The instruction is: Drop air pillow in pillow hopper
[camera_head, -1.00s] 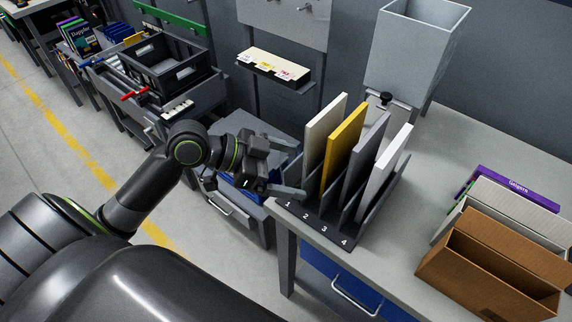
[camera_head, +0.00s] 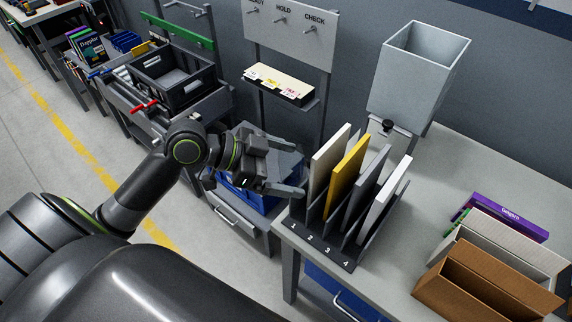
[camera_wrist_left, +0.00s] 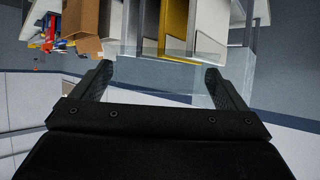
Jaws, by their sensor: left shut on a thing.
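My left gripper (camera_head: 288,180) is at the left end of the numbered slot rack, in front of the wall. In the left wrist view its two fingers are shut on a clear, see-through air pillow (camera_wrist_left: 160,77). The pillow spans between the fingers and reaches past their tips. In the head view the pillow is faint and hard to make out. The pillow hopper (camera_head: 415,80) looks to be the grey open-topped bin at the back of the grey table, to the right of and beyond the gripper. My right gripper is out of view.
The rack (camera_head: 322,243) holds upright white, yellow and grey panels between gripper and hopper. A black crate (camera_head: 172,78) stands at the left. Bare tabletop lies right of the rack.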

